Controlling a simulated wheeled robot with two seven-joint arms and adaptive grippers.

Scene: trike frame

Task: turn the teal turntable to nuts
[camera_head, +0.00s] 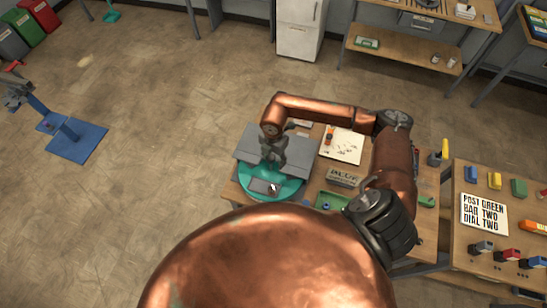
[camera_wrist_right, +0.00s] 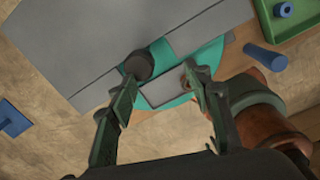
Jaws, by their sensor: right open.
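The teal turntable (camera_head: 290,188) sits on the wooden workbench below my right gripper. Grey panels (camera_head: 248,141) cover its far part, and a small grey plate lies on its near part. My right gripper (camera_head: 270,182) is over the turntable. In the right wrist view its two fingers stand apart, with the right gripper (camera_wrist_right: 160,78) around part of the grey plate and the teal surface (camera_wrist_right: 205,57). A dark round knob (camera_wrist_right: 138,65) is beside the left finger; contact cannot be told. No nuts label is readable. My left gripper is not in view.
Right of the turntable are a white sheet (camera_head: 342,146) with small parts, a lettered box (camera_head: 343,177) and a green tray (camera_head: 331,201). A side table holds a sign (camera_head: 484,214) and coloured blocks. A blue stand (camera_head: 75,142) is on the open floor at left.

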